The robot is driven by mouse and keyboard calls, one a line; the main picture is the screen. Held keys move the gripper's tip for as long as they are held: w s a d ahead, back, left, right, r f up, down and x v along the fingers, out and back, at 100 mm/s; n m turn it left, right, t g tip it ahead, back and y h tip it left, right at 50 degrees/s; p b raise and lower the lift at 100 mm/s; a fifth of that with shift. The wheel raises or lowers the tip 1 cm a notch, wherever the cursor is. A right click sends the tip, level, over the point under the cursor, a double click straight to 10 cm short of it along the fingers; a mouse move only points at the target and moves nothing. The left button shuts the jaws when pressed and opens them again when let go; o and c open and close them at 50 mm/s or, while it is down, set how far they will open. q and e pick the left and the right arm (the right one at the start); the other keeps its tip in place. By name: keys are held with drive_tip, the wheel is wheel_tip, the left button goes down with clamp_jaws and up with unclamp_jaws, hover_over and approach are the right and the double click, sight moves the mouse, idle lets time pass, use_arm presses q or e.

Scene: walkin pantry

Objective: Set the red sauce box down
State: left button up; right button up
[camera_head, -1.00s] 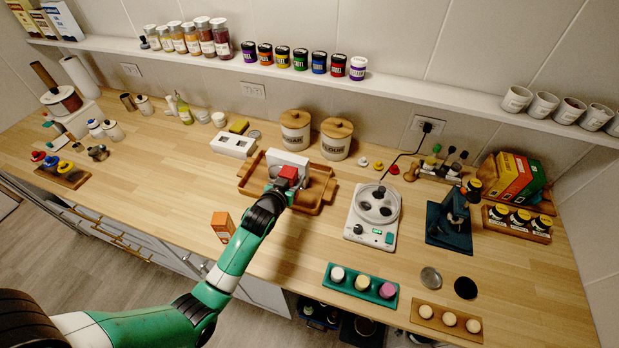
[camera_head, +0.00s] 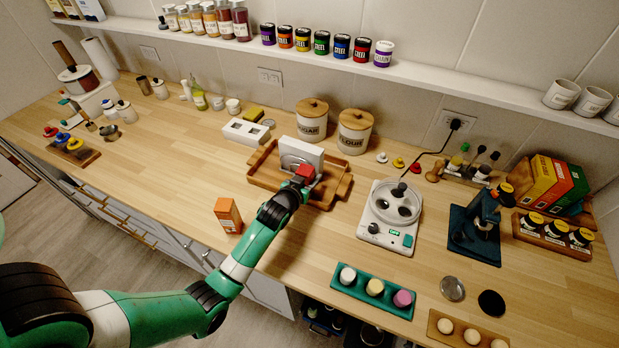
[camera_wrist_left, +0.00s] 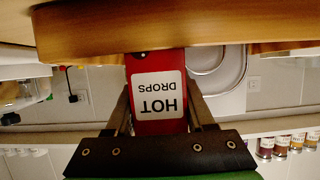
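The red sauce box (camera_wrist_left: 158,90) fills the middle of the left wrist view, upside down there, with a white label reading HOT DROPS. My left gripper (camera_wrist_left: 157,112) has a finger on each side of it and is shut on it. In the head view the red box (camera_head: 304,171) is at the tip of my left arm, over the wooden tray (camera_head: 262,181) and in front of a white upright plate-like piece (camera_head: 301,152). The fingers (camera_head: 297,182) are small and partly hidden there. I cannot tell whether the box touches the tray. My right gripper is not in view.
An orange box (camera_head: 228,215) stands left of my arm. A white scale-like device (camera_head: 391,216) is right of the tray, and two lidded canisters (camera_head: 312,121) (camera_head: 354,133) stand behind it. A teal holder (camera_head: 345,287) lies near the front edge. Counter between the tray and device is clear.

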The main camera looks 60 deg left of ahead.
use_arm(q)
drive_tip(key=o, duration=0.4)
drive_tip(key=shift+r+p, duration=0.3)
drive_tip(key=shift+s+d, duration=0.2)
drive_tip(key=shift+d, duration=0.05)
drive_tip(key=v, duration=1.1)
drive_tip(key=shift+s, duration=0.15)
drive_tip(key=shift+r, duration=0.2)
